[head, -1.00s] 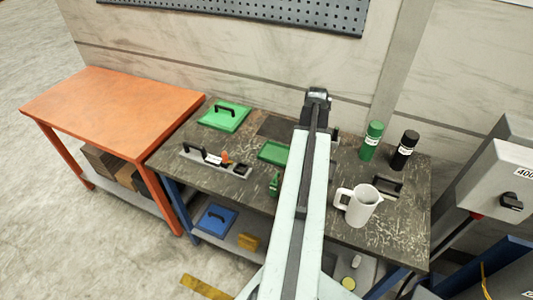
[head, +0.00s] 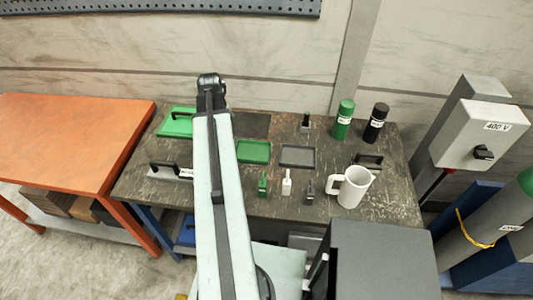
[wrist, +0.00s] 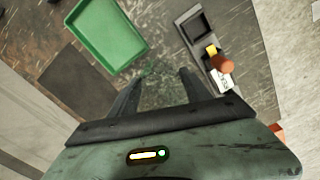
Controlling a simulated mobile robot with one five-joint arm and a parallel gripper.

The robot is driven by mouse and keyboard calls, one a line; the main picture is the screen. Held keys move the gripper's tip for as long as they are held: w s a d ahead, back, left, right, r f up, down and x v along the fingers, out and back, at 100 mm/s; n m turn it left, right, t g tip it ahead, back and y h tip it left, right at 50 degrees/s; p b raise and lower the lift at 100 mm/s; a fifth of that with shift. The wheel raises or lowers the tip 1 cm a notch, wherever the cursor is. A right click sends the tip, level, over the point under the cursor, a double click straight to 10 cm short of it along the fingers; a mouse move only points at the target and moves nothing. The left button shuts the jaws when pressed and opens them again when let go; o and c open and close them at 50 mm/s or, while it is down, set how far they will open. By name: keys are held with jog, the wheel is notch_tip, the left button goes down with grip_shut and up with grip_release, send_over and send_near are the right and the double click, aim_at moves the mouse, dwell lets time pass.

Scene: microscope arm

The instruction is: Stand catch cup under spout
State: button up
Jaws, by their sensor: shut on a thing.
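My gripper (wrist: 158,90) points down at the bench in the wrist view, its two dark fingers a little apart. A faint, see-through patch between them looks like a clear catch cup (wrist: 161,92); its outline is hard to make out. Ahead and to the right lies a grey fixture (wrist: 195,25) with a square recess, an orange-brown knob (wrist: 223,63), a small yellow part and a white label. I cannot tell which part is the spout. In the head view my arm covers part of this fixture, and my fingers and the cup are hidden.
A green tray (wrist: 108,38) lies left of my fingers. In the head view, a grey tray (head: 298,156), several small bottles, a white jug (head: 354,187), and green (head: 343,120) and black (head: 376,123) canisters stand on the bench's right. An orange table (head: 70,145) adjoins its left.

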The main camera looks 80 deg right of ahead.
notch_tip(320, 180, down, 10)
jog(key=b, duration=1)
jog(key=shift+f, duration=0.25)
jog(key=shift+r, duration=0.25)
jog(key=shift+f, duration=0.2)
jog(key=o, duration=1.4)
jog(key=shift+c, duration=0.2)
notch_tip(320, 180, up, 13)
jog(key=p, duration=1.2)
jog(key=shift+f, duration=0.3)
